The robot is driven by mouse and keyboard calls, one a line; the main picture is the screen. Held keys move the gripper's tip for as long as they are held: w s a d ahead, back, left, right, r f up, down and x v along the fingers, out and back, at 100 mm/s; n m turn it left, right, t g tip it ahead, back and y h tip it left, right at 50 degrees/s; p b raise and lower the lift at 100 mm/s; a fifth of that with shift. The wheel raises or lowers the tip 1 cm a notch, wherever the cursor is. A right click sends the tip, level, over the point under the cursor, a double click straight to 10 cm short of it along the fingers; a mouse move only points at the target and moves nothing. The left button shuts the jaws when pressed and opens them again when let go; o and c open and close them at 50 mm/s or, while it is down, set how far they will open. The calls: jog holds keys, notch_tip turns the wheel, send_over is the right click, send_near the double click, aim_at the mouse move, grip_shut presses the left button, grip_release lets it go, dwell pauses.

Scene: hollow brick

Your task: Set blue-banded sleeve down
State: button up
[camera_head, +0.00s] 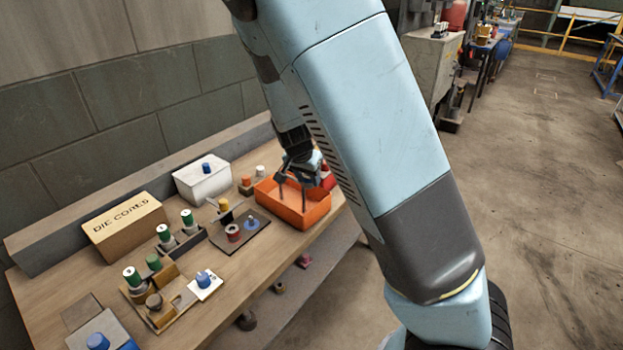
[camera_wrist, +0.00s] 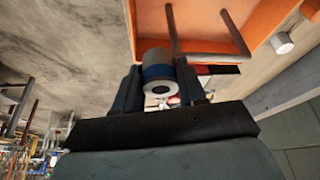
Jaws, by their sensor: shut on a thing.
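The blue-banded sleeve (camera_wrist: 157,74) is a short grey cylinder with a blue band and an open bore, seen end-on in the wrist view. My gripper (camera_wrist: 160,66) is shut on it, with one dark finger on each side. In the head view my gripper (camera_head: 305,170) is over the back part of the orange tray (camera_head: 318,216). The sleeve cannot be made out there. Two dark upright rods (camera_head: 280,188) show at the tray; they appear as grey pegs (camera_wrist: 214,56) in the wrist view, beyond the sleeve. Whether the sleeve touches anything is unclear.
A dark plate (camera_head: 255,242) with small parts lies left of the tray. A white bin (camera_head: 203,181), a "DIE CORES" box (camera_head: 125,228) and wooden fixtures (camera_head: 160,308) with green-banded cylinders crowd the bench. A red object (camera_head: 328,180) is beside the tray. The bench's front edge is close.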

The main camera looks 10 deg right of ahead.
jog(key=shift+f, duration=0.3)
jog(key=o, duration=1.1)
jog(key=shift+v, duration=6)
jog(key=shift+s, duration=0.1)
